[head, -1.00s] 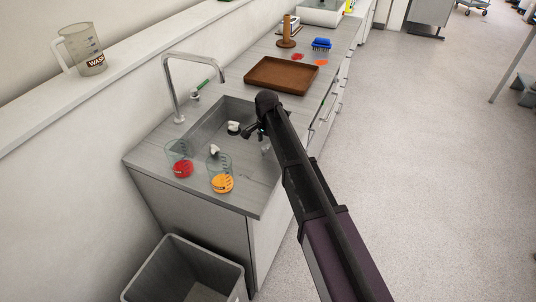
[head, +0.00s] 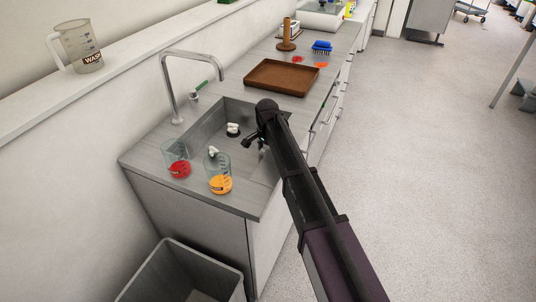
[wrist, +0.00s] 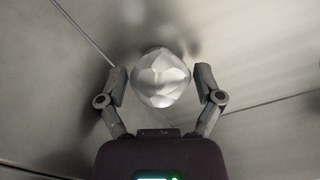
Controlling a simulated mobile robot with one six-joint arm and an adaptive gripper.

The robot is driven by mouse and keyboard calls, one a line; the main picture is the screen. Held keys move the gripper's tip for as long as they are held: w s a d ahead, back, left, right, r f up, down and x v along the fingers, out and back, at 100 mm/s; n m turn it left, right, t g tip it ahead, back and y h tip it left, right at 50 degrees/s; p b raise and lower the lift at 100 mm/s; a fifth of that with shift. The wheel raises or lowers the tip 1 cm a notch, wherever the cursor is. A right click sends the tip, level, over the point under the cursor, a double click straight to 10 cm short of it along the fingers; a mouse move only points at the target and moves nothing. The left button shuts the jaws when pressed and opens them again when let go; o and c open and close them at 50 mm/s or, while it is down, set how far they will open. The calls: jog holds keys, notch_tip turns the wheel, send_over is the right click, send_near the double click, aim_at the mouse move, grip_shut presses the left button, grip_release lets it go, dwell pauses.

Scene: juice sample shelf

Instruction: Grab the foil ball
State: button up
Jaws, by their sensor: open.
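The foil ball (wrist: 160,85) is a pale, silvery, faceted lump in the wrist view. It lies inside the sink, between the two fingers of my gripper (wrist: 160,78). The fingers stand apart on its left and right, with a narrow gap showing on each side. In the head view my gripper (head: 250,139) reaches down into the sink (head: 207,131) near its right wall. My arm hides part of that corner, so the ball is hard to make out there.
Two white lumps (head: 233,129) (head: 213,152) are in the sink. Beakers of red (head: 179,169) and orange (head: 220,184) liquid stand on the front counter. A tall faucet (head: 172,85) rises on the left. A brown tray (head: 282,77) lies behind the sink.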

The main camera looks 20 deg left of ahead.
aim_at(267, 148)
jog(key=c, duration=0.7)
jog(key=shift+c, duration=0.2)
jog(key=shift+r, duration=0.1)
notch_tip(267, 148, up, 18)
jog(key=p, duration=1.8)
